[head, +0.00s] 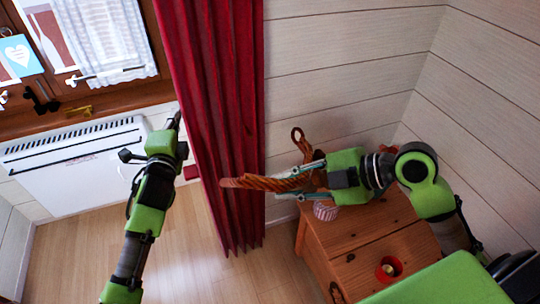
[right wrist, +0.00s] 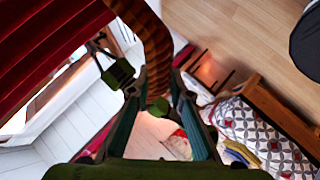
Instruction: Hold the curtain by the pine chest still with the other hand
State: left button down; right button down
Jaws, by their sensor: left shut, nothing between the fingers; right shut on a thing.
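The red curtain (head: 215,110) hangs in long folds beside the window; it also fills the upper left of the right wrist view (right wrist: 50,50). My left gripper (head: 176,121) is shut and empty at the curtain's left edge; I cannot tell whether it touches the cloth. My right gripper (head: 312,180) is shut on a brown braided rope (head: 262,183), right of the curtain and above the pine chest (head: 345,235). One rope end reaches in front of the curtain; a loop stands up behind the gripper. The rope also shows in the right wrist view (right wrist: 152,45).
A striped cup (head: 325,210) and a red candle holder (head: 388,268) stand on the chest. A white radiator (head: 75,165) is under the window at left. Wooden floor (head: 205,270) is clear in front of the curtain. A patterned bed cover (right wrist: 265,135) shows in the right wrist view.

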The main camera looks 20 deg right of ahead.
jog(key=w+a+f+t, duration=0.2)
jog(key=a+f, duration=0.4)
jog(key=f, duration=0.4)
jog(key=w+a+f+t, duration=0.2)
jog(key=a+f, duration=0.4)
jog(key=f, duration=0.3)
jog(key=w+a+n+t+h, duration=0.1)
jog(key=w+a+t+h, duration=0.2)
jog(key=w, duration=0.8)
jog(key=shift+s+d+n+t+y, duration=1.1)
jog(key=shift+s+d+y, duration=0.2)
jog(key=shift+d, duration=0.6)
jog(key=w+f, duration=0.2)
jog(key=w, duration=0.7)
jog(key=shift+w, duration=0.15)
jog(key=c, duration=1.8)
grip_release()
jog(key=shift+o, duration=0.2)
